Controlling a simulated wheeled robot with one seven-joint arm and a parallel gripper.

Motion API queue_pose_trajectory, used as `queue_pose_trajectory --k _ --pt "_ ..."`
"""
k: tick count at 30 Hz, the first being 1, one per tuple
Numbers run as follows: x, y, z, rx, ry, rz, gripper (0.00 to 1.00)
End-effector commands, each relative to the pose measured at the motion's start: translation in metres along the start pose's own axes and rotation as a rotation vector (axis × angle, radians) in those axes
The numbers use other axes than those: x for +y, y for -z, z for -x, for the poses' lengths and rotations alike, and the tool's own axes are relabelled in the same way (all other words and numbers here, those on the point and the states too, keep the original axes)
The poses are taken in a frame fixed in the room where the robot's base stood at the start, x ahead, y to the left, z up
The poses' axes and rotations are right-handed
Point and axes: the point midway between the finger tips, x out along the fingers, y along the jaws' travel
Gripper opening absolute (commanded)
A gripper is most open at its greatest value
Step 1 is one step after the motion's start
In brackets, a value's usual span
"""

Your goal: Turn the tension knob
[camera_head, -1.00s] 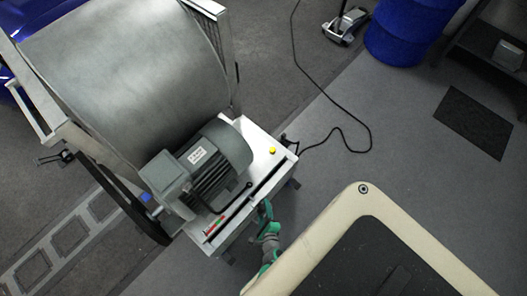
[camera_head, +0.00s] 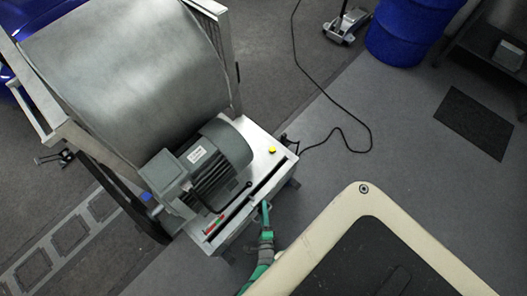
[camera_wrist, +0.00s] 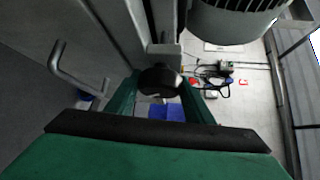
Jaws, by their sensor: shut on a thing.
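The tension knob (camera_wrist: 160,80) is a round black knob on a grey block, in the upper middle of the wrist view. My gripper (camera_wrist: 161,94) has its two green fingers on either side of the knob and is shut on it. In the head view my gripper (camera_head: 265,212) reaches the front side of the dynamometer's metal base (camera_head: 228,236), below its top edge. The knob is hidden there by the base and my gripper.
A grey motor (camera_head: 215,165) and a large roller (camera_head: 125,75) sit on the dynamometer. A yellow button (camera_head: 272,150) is on its top. A bent metal handle (camera_wrist: 68,70) is left of the knob.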

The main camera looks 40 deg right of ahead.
Motion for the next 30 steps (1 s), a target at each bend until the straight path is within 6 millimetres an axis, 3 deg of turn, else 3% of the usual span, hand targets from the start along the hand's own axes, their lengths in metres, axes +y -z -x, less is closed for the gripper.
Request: queue_pose_trajectory --k 25,26,27,30 --pt "0.0014 -0.0022 0.0001 -0.005 0.042 0.044 0.25" --pt "0.0015 -0.0023 0.0001 -0.005 0.042 0.044 0.55" --pt "0.0014 -0.0022 0.0001 -0.005 0.042 0.044 0.64" --pt "0.0012 -0.0017 0.0 -0.004 0.042 0.044 0.66"
